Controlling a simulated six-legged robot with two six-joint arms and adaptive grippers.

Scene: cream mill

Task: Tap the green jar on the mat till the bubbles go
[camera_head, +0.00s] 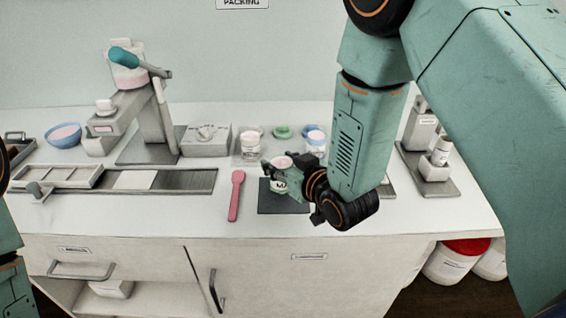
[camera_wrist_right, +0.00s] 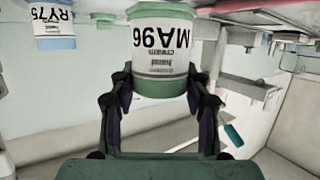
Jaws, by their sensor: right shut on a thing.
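The green jar, a white jar with green bands and the label MA96, is between the fingers of my right gripper (camera_wrist_right: 160,95) in the right wrist view. It also shows in the head view (camera_head: 278,186), upright with pink cream in its open top. My right gripper (camera_head: 285,171) is shut around its side. The dark mat (camera_head: 283,206) lies flat on the counter below and around the jar. I cannot tell whether the jar's base touches the mat. Bubbles are too small to tell. My left gripper is out of view; only part of that arm shows at the left edge.
A pink spatula (camera_head: 236,195) lies left of the mat. Behind stand a blue-banded jar (camera_head: 316,142), a pale jar (camera_head: 250,150), a green lid (camera_head: 283,131) and a grey box (camera_head: 206,140). A filling machine (camera_head: 145,115) stands at left, a small bottle stand (camera_head: 432,170) at right.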

